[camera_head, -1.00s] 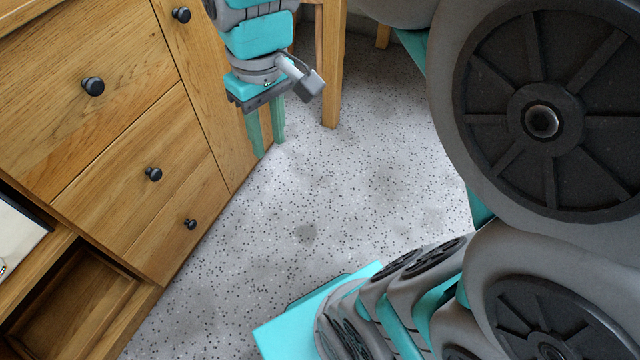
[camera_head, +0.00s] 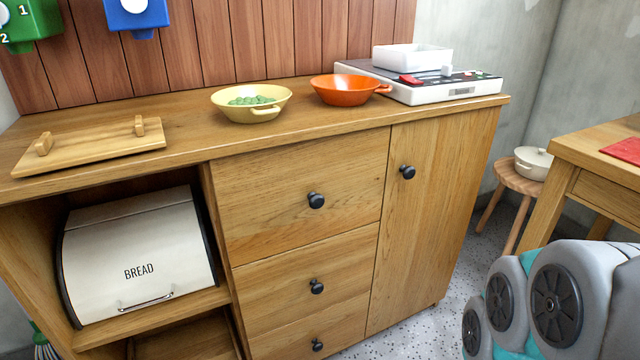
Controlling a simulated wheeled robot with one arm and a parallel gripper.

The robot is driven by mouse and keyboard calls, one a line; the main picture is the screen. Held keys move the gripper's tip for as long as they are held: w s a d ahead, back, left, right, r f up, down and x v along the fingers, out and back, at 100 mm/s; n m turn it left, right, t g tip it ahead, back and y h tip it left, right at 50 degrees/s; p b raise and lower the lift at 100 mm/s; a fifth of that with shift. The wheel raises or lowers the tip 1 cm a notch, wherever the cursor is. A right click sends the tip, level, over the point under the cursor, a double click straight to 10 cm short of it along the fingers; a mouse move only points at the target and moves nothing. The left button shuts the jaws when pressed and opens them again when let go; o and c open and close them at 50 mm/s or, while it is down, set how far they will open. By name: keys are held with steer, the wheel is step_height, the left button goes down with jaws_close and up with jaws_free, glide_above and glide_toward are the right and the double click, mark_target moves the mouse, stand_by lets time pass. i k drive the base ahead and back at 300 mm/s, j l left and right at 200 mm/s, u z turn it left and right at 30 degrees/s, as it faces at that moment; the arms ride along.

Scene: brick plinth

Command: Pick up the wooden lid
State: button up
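A flat wooden board with two small raised wooden grips (camera_head: 88,148) lies on the left end of the cabinet top; it looks like the wooden lid. It rests near the front edge, with one grip toward each end. No gripper touches it. My gripper is out of view. Only grey and teal links of my arm (camera_head: 560,295) show at the lower right, well away from the board.
The cabinet top (camera_head: 200,150) also bears a yellow bowl of green things (camera_head: 232,112), an orange pan (camera_head: 345,98) and a white appliance (camera_head: 430,88). A bread box (camera_head: 135,255) sits below the board. A stool with a pot (camera_head: 533,160) stands right.

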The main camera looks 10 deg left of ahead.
mark_target(49, 153)
steer(key=u, duration=1.8)
